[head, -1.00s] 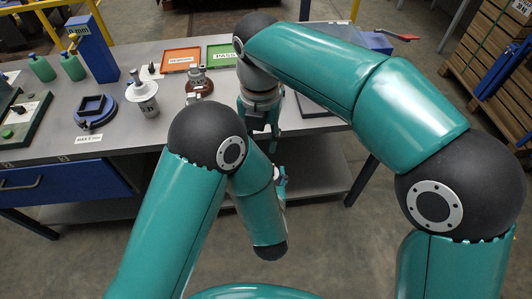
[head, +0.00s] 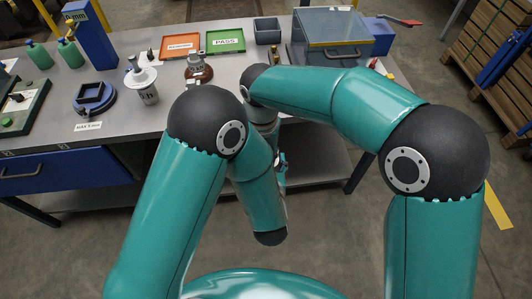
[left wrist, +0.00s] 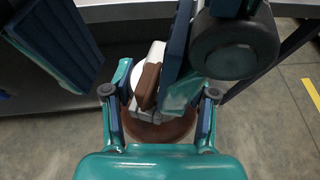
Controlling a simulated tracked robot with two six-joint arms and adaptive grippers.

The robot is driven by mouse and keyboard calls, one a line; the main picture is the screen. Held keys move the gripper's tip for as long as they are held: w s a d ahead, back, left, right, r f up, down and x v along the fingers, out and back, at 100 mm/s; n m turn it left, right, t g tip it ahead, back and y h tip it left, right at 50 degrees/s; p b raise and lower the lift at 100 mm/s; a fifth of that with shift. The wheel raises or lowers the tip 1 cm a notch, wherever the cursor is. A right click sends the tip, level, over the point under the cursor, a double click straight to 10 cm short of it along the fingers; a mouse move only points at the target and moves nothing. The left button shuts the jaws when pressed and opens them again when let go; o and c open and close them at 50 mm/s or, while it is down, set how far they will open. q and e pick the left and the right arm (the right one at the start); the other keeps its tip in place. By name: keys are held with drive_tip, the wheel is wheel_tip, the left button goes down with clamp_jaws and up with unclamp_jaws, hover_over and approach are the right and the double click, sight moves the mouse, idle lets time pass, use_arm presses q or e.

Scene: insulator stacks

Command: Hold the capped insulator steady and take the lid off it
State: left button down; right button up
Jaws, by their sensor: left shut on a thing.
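In the left wrist view my left gripper (left wrist: 158,100) is shut on a brown insulator (left wrist: 160,130), whose round brown disc shows between the fingers. A white and brown upper part (left wrist: 150,75) rises above it. I cannot tell the lid's edge from the body. My right gripper (left wrist: 120,45) shows close beyond it, two blue-padded fingers wide apart, one on each side of the picture's upper middle. The right-hand finger partly covers the insulator; touching or apart I cannot tell.
On the table, a brown insulator (head: 198,70) and a white insulator (head: 145,82) stand near a blue clamp block (head: 95,97). Behind are an orange tray (head: 180,47), a green tray (head: 225,41), a grey bin (head: 267,30) and a large clear-lidded box (head: 330,40).

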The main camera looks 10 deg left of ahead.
clamp_jaws()
drive_tip(key=shift+a+r, duration=0.1)
drive_tip(key=shift+a, duration=0.5)
drive_tip(key=shift+r, duration=0.2)
drive_tip(key=shift+r, duration=0.8)
drive_tip(key=shift+d+r, duration=0.1)
drive_tip(key=shift+d, duration=0.05)
